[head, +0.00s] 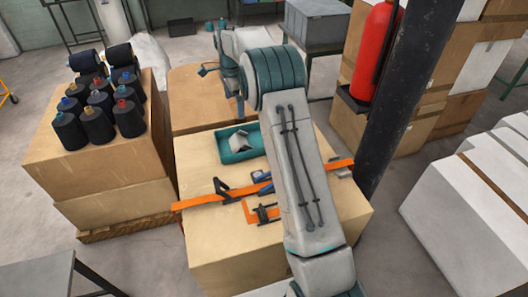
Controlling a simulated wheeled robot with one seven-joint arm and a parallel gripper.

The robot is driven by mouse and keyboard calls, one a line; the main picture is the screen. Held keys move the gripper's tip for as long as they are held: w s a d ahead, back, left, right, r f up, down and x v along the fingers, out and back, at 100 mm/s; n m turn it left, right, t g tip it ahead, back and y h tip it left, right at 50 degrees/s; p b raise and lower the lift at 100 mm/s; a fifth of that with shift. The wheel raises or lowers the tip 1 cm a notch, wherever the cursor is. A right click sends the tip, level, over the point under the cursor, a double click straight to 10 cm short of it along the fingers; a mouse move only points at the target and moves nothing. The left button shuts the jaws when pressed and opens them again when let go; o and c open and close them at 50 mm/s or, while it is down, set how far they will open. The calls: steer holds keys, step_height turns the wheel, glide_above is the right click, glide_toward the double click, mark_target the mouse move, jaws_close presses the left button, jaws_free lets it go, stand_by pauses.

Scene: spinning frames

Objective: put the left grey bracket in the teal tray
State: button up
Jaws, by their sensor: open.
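The teal tray (228,156) lies on the big cardboard box under my arm. A light grey bracket (239,139) sits tilted inside the tray, apart from my gripper. Another small grey piece (341,172), perhaps a bracket, lies at the right by the orange strap, partly hidden by my arm. My gripper (240,108) points down just behind the tray, above the back edge of the box. It is small and dark here, and it looks empty with its jaws open.
An orange strap (195,202) with a black buckle (221,188) crosses the box top. A blue piece (262,178) and an orange-and-black piece (262,213) lie near it. Several dark yarn cones (100,120) stand on the left box. A dark post (405,95) rises at right.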

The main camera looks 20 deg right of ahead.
steer(key=s+r+n+t, duration=0.1)
steer(key=s+r+n, duration=0.4)
steer(key=s, duration=0.5)
steer(key=s+r+n+t, duration=0.1)
steer(key=s+r+n, duration=0.2)
steer(key=s+r, duration=0.6)
steer(key=s+f+n, duration=0.2)
steer(key=s+n, duration=0.2)
steer(key=s, duration=0.7)
steer(key=s+f+n+t, duration=0.1)
steer(key=s+f+n, duration=0.2)
steer(key=s, duration=0.8)
steer(key=shift+s+d+f+n, duration=0.2)
steer(key=shift+s+n, duration=0.1)
steer(key=shift+n, duration=0.6)
